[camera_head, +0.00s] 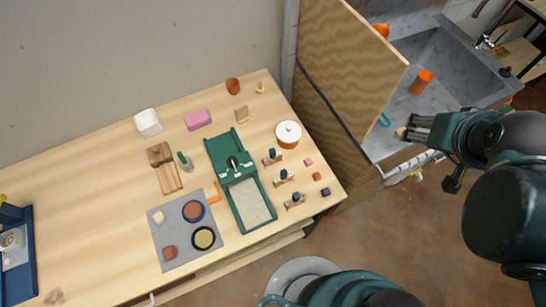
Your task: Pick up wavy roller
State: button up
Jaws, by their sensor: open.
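Three small dark teal pieces with tan wooden parts, possibly rollers, lie in a row to the right of a green press-like frame: the upper (272,157), the middle (283,177) and the lower (295,201). Their surface patterns are too small to read, so I cannot tell which is the wavy roller. My gripper (408,131) is open, well to the right of the table, over the grey sink area beyond the plywood panel. A small tan spot shows at its fingertips; I cannot tell what it is.
The wooden table (100,200) also bears the green frame (240,180), a white-lidded pot (288,134), a grey mat (158,236) and a pink block (198,120). A tall plywood panel (345,75) stands between table and gripper. An orange cup (422,82) stands in the sink area.

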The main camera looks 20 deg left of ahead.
dwell(0.3)
jog(key=n+g+b, duration=0.1)
jog(key=n+g, duration=0.6)
jog(key=n, duration=0.2)
send_near(272, 151)
jog(key=f, duration=0.6)
jog(key=shift+w+d, duration=0.35)
jog(key=shift+w, duration=0.05)
jog(key=shift+s+a+f, duration=0.4)
jog(key=shift+a+f, duration=0.05)
jog(key=shift+f, duration=1.25)
jog(key=shift+f, duration=0.1)
